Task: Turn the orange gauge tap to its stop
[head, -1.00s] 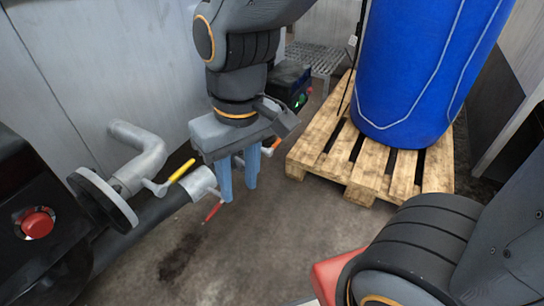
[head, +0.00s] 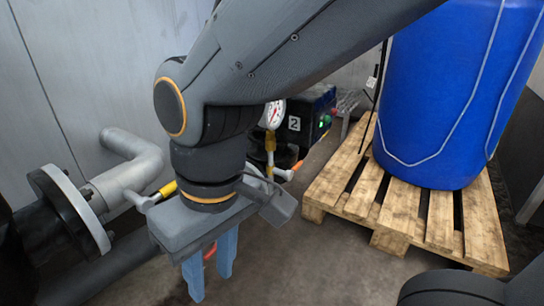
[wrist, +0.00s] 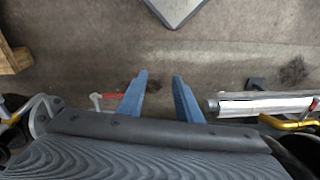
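The orange tap handle (head: 291,171) shows in the head view, just below a round white gauge (head: 272,114) on a yellow fitting (head: 271,150). It lies to the right of and beyond my gripper and is partly hidden by my wrist. My gripper (head: 211,282) points down with its blue fingers apart and empty. In the wrist view the fingers (wrist: 159,77) also stand apart with only floor between them. I cannot make out the orange handle in the wrist view.
A grey pipe (head: 135,172) with a flange and a yellow lever (head: 166,190) is at left. A red lever (wrist: 110,96) is by the left finger in the wrist view. A wooden pallet (head: 372,205) bears a blue drum (head: 440,90) at right. A black box (head: 312,115) stands behind.

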